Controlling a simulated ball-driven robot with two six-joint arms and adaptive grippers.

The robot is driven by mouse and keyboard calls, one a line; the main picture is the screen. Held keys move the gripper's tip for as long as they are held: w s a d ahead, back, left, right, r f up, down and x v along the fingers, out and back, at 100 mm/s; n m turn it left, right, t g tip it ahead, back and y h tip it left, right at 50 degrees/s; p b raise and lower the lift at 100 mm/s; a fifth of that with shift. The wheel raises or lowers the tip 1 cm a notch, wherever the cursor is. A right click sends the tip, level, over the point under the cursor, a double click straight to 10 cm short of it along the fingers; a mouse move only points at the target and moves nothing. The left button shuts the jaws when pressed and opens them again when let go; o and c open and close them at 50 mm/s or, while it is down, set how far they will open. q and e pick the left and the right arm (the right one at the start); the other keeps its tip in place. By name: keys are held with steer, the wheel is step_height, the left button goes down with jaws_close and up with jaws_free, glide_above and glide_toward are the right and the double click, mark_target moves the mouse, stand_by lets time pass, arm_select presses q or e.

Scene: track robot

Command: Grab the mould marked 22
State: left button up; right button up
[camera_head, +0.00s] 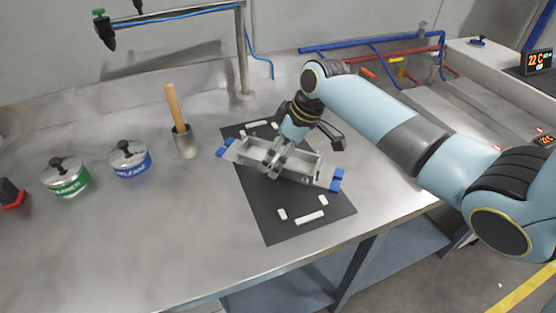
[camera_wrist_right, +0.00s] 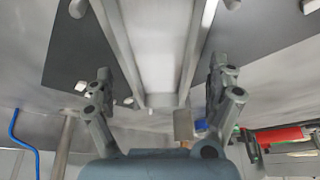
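A long grey metal mould (camera_head: 310,164) with blue end pieces lies on a black mat (camera_head: 262,205) on the steel table. I cannot read any number on it. My right gripper (camera_head: 275,162) is over the middle of the mould, pointing down. In the right wrist view the gripper (camera_wrist_right: 160,72) is open, its two fingers apart on either side of the mould's channel (camera_wrist_right: 158,35). I cannot tell whether the fingers touch its walls. My left gripper is not in view.
White blocks (camera_head: 310,217) mark the mat's ends. A metal cup with a wooden handle (camera_head: 184,140), a blue-banded pot (camera_head: 130,160) and a green-banded pot (camera_head: 66,177) stand to the left. A pipe frame (camera_head: 243,55) rises behind. The front left of the table is clear.

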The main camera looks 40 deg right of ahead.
steer(key=c, duration=1.6)
steer(key=shift+w, duration=0.1)
steer(key=shift+r, duration=0.15)
